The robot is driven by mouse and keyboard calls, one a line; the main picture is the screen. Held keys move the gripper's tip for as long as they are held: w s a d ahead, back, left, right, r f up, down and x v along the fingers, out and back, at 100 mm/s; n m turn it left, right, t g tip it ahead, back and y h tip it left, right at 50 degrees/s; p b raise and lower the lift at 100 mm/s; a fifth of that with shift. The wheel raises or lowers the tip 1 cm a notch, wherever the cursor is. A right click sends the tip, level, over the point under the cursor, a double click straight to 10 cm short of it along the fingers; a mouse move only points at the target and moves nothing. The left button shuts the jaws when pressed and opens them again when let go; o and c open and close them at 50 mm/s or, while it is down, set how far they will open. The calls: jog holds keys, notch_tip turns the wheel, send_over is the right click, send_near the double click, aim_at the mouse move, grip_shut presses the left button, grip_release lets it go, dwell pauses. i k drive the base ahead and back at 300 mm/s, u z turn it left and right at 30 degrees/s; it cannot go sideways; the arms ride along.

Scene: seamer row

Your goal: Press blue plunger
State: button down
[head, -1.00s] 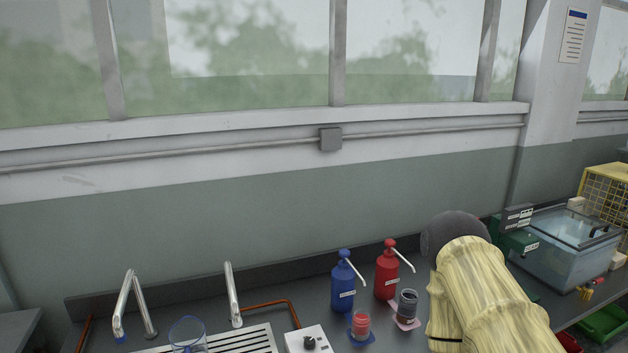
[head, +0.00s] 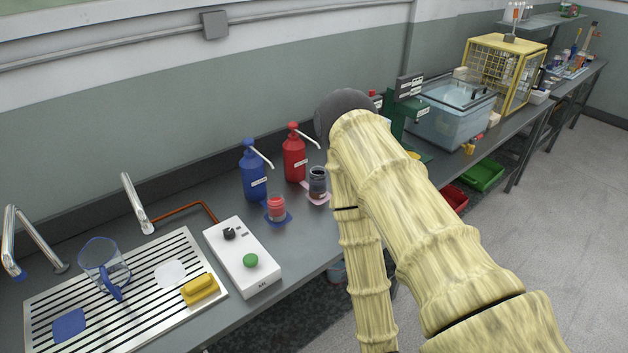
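A blue pump bottle (head: 254,175) stands upright on the grey bench near the back wall. Its blue plunger head (head: 248,144) has a pale spout angled down to the right. A red pump bottle (head: 294,160) stands just to its right. My arm, in a yellow ribbed cover, reaches in from the lower right, its dark rounded joint right of the red bottle. My gripper does not show in the head view, so its state is hidden.
A small jar with red contents (head: 276,208) and a dark jar (head: 318,184) stand before the bottles. A white control box (head: 242,262) with a green button, a slotted drain tray (head: 60,328), a clear jug (head: 101,262) and a yellow sponge (head: 200,289) lie left. A clear tank (head: 449,112) stands right.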

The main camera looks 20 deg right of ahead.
aim_at(249, 143)
jog(key=z, duration=0.35)
jog(key=k, duration=0.85)
jog(key=z, duration=0.55)
jog(key=k, duration=0.5)
jog(key=u, duration=0.4)
jog(key=i, duration=0.6)
jog(key=u, duration=0.7)
jog(key=i, duration=1)
jog(key=z, duration=0.3)
